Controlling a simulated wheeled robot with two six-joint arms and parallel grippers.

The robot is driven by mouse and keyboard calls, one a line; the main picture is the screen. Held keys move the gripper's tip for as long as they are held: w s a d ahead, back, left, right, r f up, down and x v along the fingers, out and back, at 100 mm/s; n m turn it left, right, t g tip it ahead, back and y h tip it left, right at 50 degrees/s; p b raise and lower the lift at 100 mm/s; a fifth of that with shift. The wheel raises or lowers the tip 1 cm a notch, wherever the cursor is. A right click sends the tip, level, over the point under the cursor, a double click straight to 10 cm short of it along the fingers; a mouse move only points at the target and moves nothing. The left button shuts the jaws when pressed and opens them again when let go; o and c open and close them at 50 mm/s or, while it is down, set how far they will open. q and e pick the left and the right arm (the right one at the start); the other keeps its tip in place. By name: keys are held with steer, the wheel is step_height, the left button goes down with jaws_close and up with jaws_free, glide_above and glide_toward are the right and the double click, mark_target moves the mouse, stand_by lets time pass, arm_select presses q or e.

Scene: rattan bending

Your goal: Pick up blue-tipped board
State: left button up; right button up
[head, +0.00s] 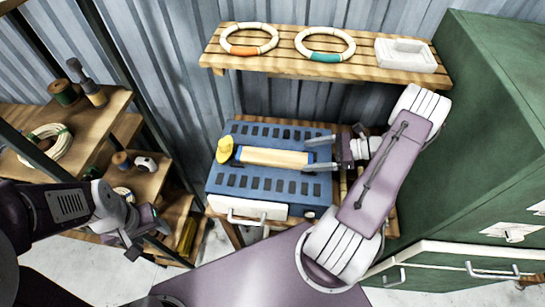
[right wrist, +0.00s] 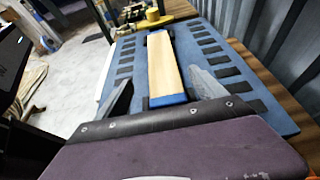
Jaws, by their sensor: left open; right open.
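A light wooden board (head: 272,157) lies across the middle of a blue slotted block (head: 270,190). The board also shows in the right wrist view (right wrist: 164,67), with a blue tip at its near end. My right gripper (head: 322,154) is open, reaching in from the right. Its fingers lie on either side of the board's blue-tipped end, and I cannot tell whether they touch it. My left gripper (head: 145,240) is open and empty at the lower left, away from the board.
A yellow knob (head: 224,150) sits at the block's left end. A wooden shelf (head: 330,70) above holds an orange-marked ring (head: 249,40), a teal-marked ring (head: 325,46) and a white case (head: 405,55). A green cabinet (head: 480,130) stands right. Shelving with spools (head: 62,94) stands left.

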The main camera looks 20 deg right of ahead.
mark_target(284, 157)
steer(key=p+x, duration=0.1)
steer(key=x, duration=0.2)
steer(key=shift+w+a+p, duration=0.2)
steer(key=shift+a+p, duration=0.05)
steer(key=shift+p, duration=0.05)
steer(key=shift+f, duration=0.15)
steer(key=p+x, duration=0.2)
steer(key=x, duration=0.3)
steer(key=shift+w, duration=0.1)
steer(key=shift+w+f, duration=0.1)
steer(key=shift+w, duration=0.05)
steer(key=c, duration=1.7)
